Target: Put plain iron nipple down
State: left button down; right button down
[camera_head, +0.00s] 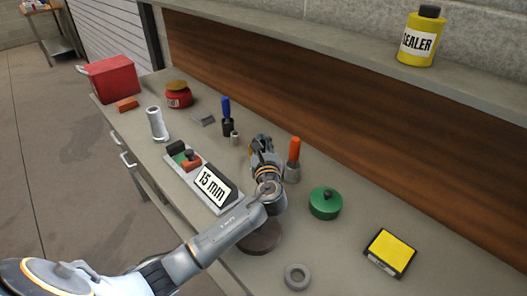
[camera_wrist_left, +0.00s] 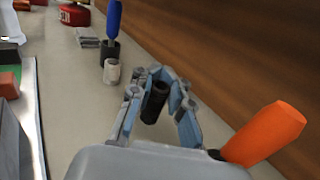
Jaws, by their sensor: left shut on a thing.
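The plain iron nipple (camera_wrist_left: 154,103), a short dark tube, is between the fingers of my left gripper (camera_wrist_left: 158,95) in the left wrist view. The gripper is shut on it, and the nipple stands roughly upright, a little tilted. In the head view my left gripper (camera_head: 262,146) is over the workbench (camera_head: 330,262), left of the orange-handled tool; the nipple is hard to make out there. I cannot tell whether the nipple touches the bench. My right gripper is not in view.
An orange-handled tool (camera_head: 293,158) stands close by on the right. A small light fitting (camera_head: 235,137) and a blue-handled tool (camera_head: 227,118) are beyond. The 15 mm tray (camera_head: 225,206) is left, a green round container (camera_head: 325,203) right. Bare bench lies between the tray and blue-handled tool.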

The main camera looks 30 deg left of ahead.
aim_at(264, 150)
pick_arm(q)
jog(key=shift+w+f, duration=0.2)
jog(key=f, duration=0.3)
jog(key=shift+w+f, duration=0.2)
jog(key=shift+f, duration=0.05)
jog(key=shift+f+b, duration=0.35)
jog(key=shift+f, duration=0.25)
jog(key=c, duration=1.3)
grip_release()
jog(key=shift+s+d+f, duration=0.1)
jog(key=shift+f, duration=0.1)
jog(key=shift+o, duration=0.2)
